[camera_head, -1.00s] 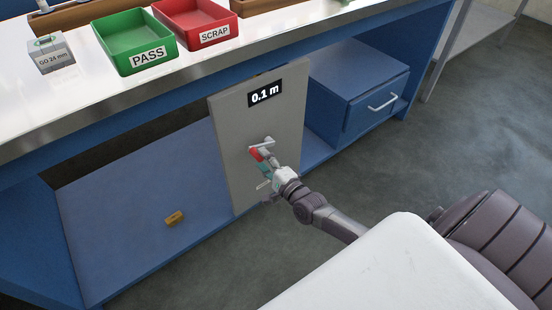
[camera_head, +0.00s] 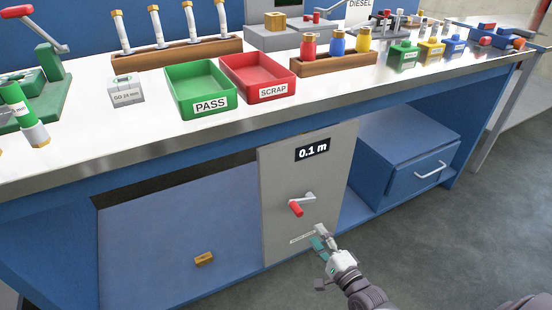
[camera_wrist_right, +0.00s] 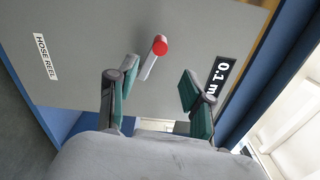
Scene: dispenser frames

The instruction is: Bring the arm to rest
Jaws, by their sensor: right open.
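My right gripper (camera_head: 320,243) is in front of the grey panel (camera_head: 278,200), low and to the right of its crank. The crank has a metal arm and a red handle (camera_head: 296,208), and it shows in the right wrist view (camera_wrist_right: 160,45) beyond my fingers. In the right wrist view my gripper (camera_wrist_right: 155,90) has its green-padded fingers spread apart with nothing between them. The fingers are clear of the red handle. A label on the panel reads 0.1 m (camera_head: 313,149). My left gripper is not in view.
On the bench top stand a green PASS tray (camera_head: 209,109), a red SCRAP tray (camera_head: 268,93) and a wooden rack (camera_head: 335,66) with coloured bottles. Below are a blue drawer (camera_head: 415,176) and a small yellow-brown block (camera_head: 204,259). Floor at right is free.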

